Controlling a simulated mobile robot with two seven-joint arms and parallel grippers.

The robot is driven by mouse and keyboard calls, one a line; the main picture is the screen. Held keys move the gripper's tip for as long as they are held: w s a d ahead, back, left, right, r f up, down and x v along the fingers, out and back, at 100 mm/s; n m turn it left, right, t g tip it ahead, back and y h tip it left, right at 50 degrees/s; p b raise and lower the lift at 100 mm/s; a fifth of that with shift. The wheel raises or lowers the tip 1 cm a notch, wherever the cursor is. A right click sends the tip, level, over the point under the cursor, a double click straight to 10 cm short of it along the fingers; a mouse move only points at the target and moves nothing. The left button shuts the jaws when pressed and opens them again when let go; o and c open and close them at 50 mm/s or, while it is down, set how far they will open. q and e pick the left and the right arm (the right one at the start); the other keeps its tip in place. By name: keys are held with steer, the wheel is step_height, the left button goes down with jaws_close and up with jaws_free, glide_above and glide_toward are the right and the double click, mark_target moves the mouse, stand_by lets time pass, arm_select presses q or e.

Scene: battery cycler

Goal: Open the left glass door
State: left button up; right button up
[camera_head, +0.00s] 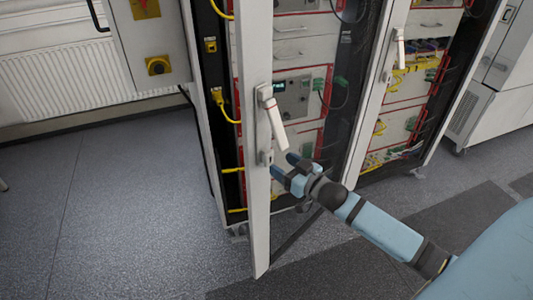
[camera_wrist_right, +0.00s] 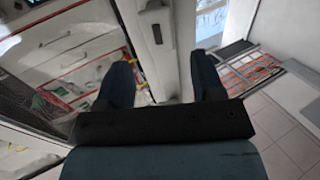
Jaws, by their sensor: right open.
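The left glass door (camera_head: 256,210) has a tall white frame and stands ajar, its free edge swung out from the cabinet. Its white lever handle (camera_head: 273,116) sticks out at an angle from the frame. My right gripper (camera_head: 284,165) is open at the frame, just below the handle. In the right wrist view, the door frame (camera_wrist_right: 172,75) and handle plate (camera_wrist_right: 156,30) show between the two spread fingers (camera_wrist_right: 162,62). I cannot tell whether either finger touches the frame. My left gripper is out of view.
The right door's handle (camera_head: 398,50) is on a second white frame. Inside the cabinet are grey instrument units (camera_head: 292,97) with red edges and yellow cables. The floor (camera_head: 120,210) at front left is clear.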

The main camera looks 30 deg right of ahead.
mark_target(270, 156)
steer(key=x, duration=0.6)
steer(key=shift+w+p, duration=0.3)
steer(key=shift+w, duration=0.1)
